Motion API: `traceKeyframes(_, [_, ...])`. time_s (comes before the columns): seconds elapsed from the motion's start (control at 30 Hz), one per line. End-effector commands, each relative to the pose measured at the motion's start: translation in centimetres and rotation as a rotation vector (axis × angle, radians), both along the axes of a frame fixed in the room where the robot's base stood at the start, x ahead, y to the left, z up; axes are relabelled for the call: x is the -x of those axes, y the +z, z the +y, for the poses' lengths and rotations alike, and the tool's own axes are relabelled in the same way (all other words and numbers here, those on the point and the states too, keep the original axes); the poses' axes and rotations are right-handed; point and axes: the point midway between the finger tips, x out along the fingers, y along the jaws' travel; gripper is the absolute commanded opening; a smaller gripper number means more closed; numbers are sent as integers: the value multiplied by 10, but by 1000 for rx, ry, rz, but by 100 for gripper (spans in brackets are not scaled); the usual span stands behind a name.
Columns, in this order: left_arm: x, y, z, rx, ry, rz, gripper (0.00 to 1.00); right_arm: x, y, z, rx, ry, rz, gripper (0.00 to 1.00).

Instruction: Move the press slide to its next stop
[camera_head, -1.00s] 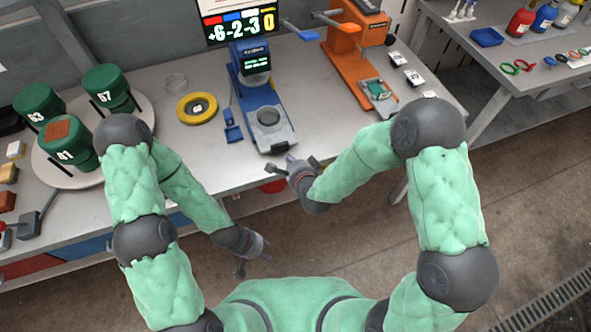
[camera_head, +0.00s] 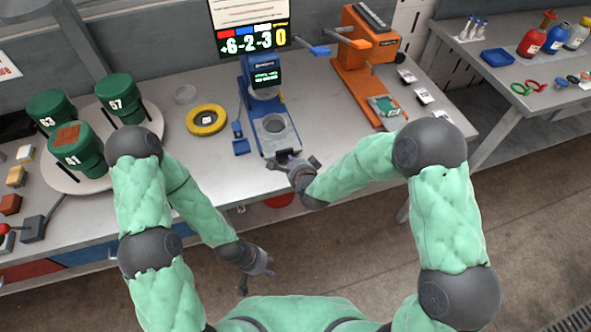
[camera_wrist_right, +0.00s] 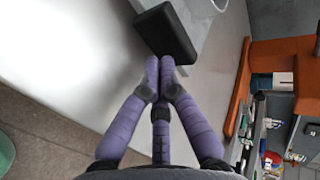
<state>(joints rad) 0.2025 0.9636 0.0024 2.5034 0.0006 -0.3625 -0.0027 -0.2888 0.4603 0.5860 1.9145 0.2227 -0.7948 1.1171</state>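The blue press (camera_head: 264,88) stands on the bench at the middle of the head view. Its pale grey slide (camera_head: 273,143) with a round seat reaches toward the bench's front edge. In the right wrist view, a black block (camera_wrist_right: 165,33) sits at the end of a pale part. My right gripper (camera_head: 297,160) is at the slide's front end. Its fingertips (camera_wrist_right: 160,66) are together, close against the black block, with nothing visible between them; contact is unclear. My left gripper (camera_head: 262,270) hangs low in front of the bench, away from the press; its finger opening is unclear.
An orange press (camera_head: 356,70) stands right of the blue one. A yellow ring (camera_head: 191,122) lies to the left. Several green numbered cylinders stand on a round plate (camera_head: 152,116) at far left. A sign (camera_head: 250,38) reads +6-2-3 0. A second table (camera_head: 520,75) is at right.

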Motion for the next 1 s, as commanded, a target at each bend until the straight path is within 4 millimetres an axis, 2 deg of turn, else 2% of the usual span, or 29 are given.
traceKeyframes(0.03, [0,-6,0,0,0,0,40,-13,0,4,-3,-2,-9,0])
traceKeyframes(0.3, [0,-22,0,0,0,0,40,-73,-1,23,-3,-3,-7,0])
traceKeyframes(0.5, [0,-28,0,0,0,0,40,-107,0,34,-2,-2,-6,0])
traceKeyframes(0.73, [0,-30,0,0,0,0,40,-130,1,42,-2,-1,-4,0])
traceKeyframes(1.0, [0,-30,0,0,0,0,40,-136,1,44,-1,-1,-4,0])
